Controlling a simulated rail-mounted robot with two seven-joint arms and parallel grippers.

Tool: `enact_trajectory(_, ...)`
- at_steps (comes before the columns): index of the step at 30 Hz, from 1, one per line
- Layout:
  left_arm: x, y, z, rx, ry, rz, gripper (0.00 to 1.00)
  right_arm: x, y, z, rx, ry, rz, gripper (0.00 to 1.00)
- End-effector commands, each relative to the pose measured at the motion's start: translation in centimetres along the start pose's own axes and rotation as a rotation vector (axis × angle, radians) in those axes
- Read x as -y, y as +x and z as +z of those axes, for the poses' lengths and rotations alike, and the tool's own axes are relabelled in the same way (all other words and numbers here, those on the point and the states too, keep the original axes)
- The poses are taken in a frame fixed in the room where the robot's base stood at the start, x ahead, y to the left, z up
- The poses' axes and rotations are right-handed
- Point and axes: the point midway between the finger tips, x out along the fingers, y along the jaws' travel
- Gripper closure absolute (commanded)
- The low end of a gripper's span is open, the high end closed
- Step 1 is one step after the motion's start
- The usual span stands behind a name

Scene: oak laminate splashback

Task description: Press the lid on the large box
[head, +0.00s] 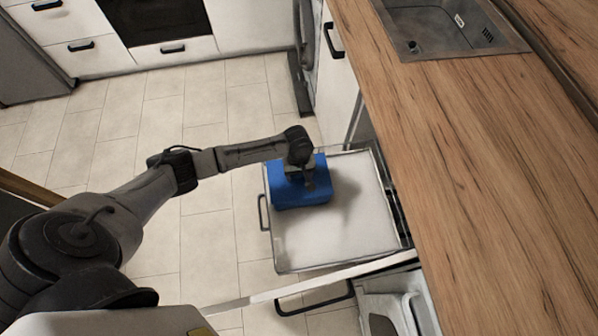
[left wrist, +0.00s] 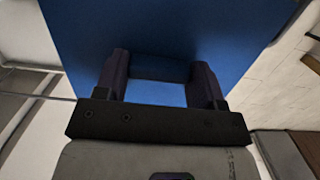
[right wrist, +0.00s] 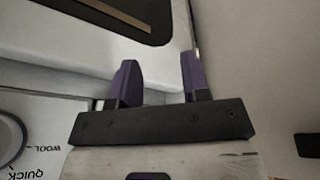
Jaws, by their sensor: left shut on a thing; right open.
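A blue box-like thing (head: 285,199) is in the far left part of a pulled-out drawer with a pale floor (head: 345,235). Whether the blue thing is the large box, its lid, or both together I cannot tell. My left gripper (head: 309,182) is over it from above, shut on a part of it. In the left wrist view, blue (left wrist: 225,30) fills the space between and beyond the fingers (left wrist: 160,75). My right gripper (right wrist: 155,82) shows only in the right wrist view, open and empty in front of a white appliance. No separate lid can be made out.
The oak worktop (head: 480,160) with a sink (head: 430,30) runs along the right, its edge close to the drawer. A white front with a black handle (head: 315,299) stands out nearer to me. A dial (right wrist: 12,140) is beside my right gripper. The tiled floor (head: 210,240) is clear.

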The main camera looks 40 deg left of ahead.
Motion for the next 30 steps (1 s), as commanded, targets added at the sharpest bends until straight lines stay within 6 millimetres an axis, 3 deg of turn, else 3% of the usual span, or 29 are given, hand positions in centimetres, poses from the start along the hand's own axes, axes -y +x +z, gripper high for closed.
enact_trajectory(30,0.0,0.0,0.1,0.001,-0.001,-0.001,0.60,-0.1,-1.0,-0.3,0.000,-0.001,0.000,0.57)
